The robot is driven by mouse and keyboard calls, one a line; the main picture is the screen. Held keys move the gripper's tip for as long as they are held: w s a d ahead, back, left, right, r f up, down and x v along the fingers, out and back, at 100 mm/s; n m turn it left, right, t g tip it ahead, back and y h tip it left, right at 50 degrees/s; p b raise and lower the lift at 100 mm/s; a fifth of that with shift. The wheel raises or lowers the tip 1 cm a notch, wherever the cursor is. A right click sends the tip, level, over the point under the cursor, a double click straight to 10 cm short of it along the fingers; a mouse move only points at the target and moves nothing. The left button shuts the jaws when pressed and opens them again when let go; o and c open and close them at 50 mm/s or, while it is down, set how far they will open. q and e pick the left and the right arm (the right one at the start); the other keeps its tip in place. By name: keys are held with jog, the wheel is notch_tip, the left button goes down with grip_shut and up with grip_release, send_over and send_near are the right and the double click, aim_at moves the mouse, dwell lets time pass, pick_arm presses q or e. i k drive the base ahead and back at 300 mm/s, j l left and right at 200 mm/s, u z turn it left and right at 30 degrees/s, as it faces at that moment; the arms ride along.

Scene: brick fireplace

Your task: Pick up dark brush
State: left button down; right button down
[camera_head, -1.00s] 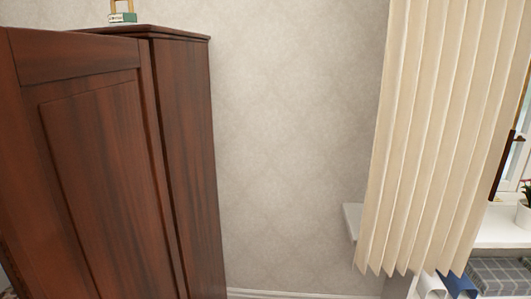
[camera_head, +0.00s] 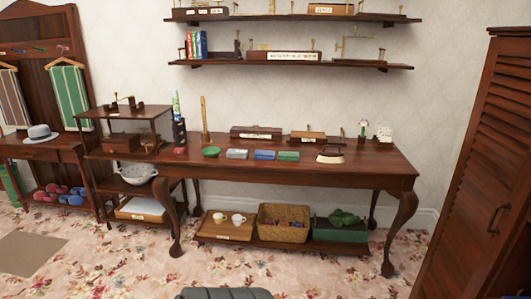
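I cannot pick out a dark brush for certain at this size. A long dark wooden table (camera_head: 350,172) stands against the wall with several small items on it. Near its right part lies a small item with a pale lower part and a dark top (camera_head: 330,157), which I cannot identify. Neither of my grippers is in view.
Two wall shelves (camera_head: 290,64) hang above the table. A low shelf beneath holds a wicker basket (camera_head: 283,222), white cups and a green box (camera_head: 340,231). A dark louvred cabinet (camera_head: 478,190) stands at right, a hat (camera_head: 40,133) at left.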

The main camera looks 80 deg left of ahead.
aim_at(324, 156)
jog(key=u, duration=1.95)
jog(key=i+j, duration=0.1)
jog(key=i+u, duration=0.05)
jog(key=i, duration=0.05)
